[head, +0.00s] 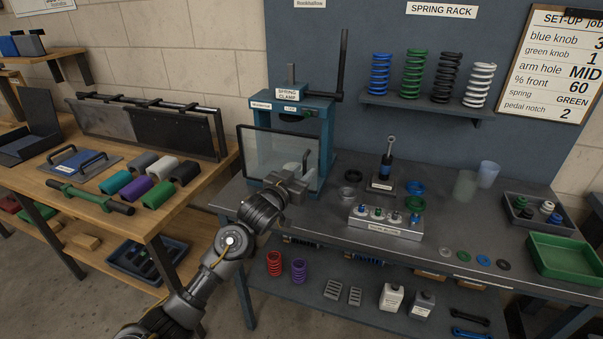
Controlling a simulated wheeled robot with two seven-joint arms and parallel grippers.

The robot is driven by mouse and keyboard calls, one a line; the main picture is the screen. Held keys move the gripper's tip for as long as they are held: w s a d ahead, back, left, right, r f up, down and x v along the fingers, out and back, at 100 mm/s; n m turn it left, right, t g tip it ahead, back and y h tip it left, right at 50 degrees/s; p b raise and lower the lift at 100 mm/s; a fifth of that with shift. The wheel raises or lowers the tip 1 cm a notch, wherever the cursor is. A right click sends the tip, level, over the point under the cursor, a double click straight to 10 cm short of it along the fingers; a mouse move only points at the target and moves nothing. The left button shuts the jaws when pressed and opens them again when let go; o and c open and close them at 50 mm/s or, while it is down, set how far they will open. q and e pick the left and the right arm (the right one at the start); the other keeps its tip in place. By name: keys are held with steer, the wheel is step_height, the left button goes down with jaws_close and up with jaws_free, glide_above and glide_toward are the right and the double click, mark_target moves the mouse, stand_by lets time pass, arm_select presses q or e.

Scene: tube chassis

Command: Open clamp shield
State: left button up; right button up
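The spring clamp (287,95) is a blue press frame with a dark lever, standing at the back left of the grey bench. Its clear shield (262,150), a see-through panel with a dark frame, stands upright across the front of the clamp. My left gripper (305,166) is at the lower right part of the shield, close to its right edge. The gripper covers part of the panel; I cannot tell whether it touches it, or whether its fingers are open or shut. My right gripper is not in view.
A spring tool (386,171) and a silver knob block (384,222) stand right of the clamp. Springs (413,74) line the rack shelf behind. A green tray (566,258) is at the far right. A wooden table (180,195) with coloured sleeves stands left.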

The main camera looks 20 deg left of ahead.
arm_select(q)
jaws_close()
steer(key=shift+s, duration=0.1)
stand_by(0.3)
